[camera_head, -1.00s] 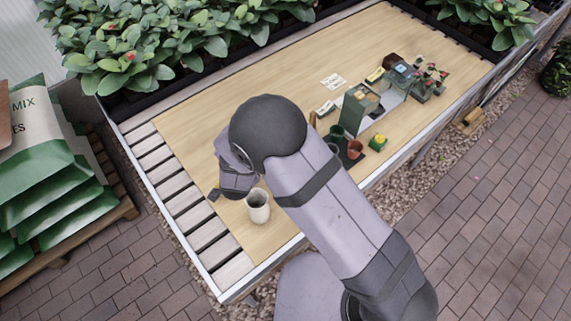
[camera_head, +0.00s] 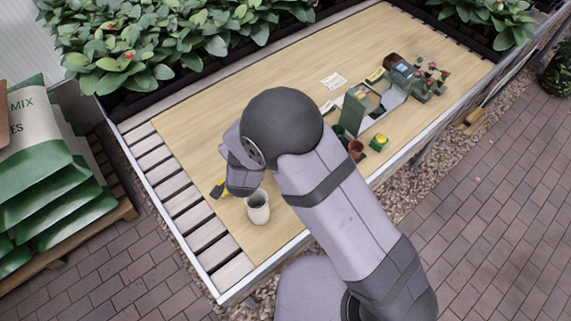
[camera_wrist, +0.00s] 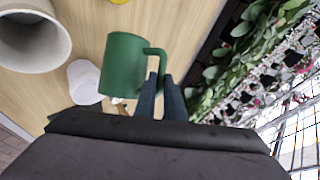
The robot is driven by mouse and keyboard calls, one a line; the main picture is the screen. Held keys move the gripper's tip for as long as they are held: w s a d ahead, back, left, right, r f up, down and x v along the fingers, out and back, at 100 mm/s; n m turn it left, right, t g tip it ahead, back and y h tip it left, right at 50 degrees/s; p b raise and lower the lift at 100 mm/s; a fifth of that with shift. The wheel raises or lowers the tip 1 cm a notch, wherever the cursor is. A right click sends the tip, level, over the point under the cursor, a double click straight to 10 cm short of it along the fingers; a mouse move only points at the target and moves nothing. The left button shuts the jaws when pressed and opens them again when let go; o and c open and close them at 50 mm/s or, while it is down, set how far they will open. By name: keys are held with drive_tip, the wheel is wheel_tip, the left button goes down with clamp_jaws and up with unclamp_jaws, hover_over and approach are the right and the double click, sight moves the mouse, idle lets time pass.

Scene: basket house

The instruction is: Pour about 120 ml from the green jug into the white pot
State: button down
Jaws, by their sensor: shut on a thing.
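My gripper (camera_wrist: 160,82) is shut on the handle of the green jug (camera_wrist: 124,66) in the wrist view. The jug's mouth and contents do not show, and I cannot tell its tilt.
A pale rounded shape (camera_wrist: 84,80) shows between pot and jug in the wrist view. A green box (camera_head: 358,108) and several small items stand farther right. Leafy plants (camera_head: 165,45) line the back.

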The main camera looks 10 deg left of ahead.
drive_tip(key=shift+w+d+r+m+y+b, duration=0.25)
drive_tip(key=shift+d+r+m+y+b, duration=0.4)
drive_tip(key=shift+b, duration=1.4)
drive_tip(key=p, duration=0.2)
drive_tip(key=shift+s+a+r+n+p, duration=0.2)
drive_tip(key=shift+r+n+p, duration=0.1)
drive_tip(key=shift+n+p, duration=0.1)
drive_tip(key=a+f+n+h+p, duration=0.1)
drive_tip(key=a+f+h+p, duration=0.1)
drive_tip(key=p, duration=0.2)
drive_tip(key=shift+s+f, duration=0.15)
drive_tip(key=shift+s, duration=0.05)
drive_tip(key=shift+f, duration=0.35)
drive_tip(key=shift+s+a+f+n+h+p, duration=0.15)
drive_tip(key=shift+a+f+n+h+p, duration=0.1)
drive_tip(key=shift+a+f+h+p, duration=0.3)
drive_tip(key=shift+s+a+f+n+t+h, duration=0.15)
drive_tip(key=shift+a+f+n+t+h, duration=0.3)
drive_tip(key=shift+a+f+h, duration=0.4)
drive_tip(key=shift+a+f, duration=0.15)
drive_tip(key=shift+f, duration=0.1)
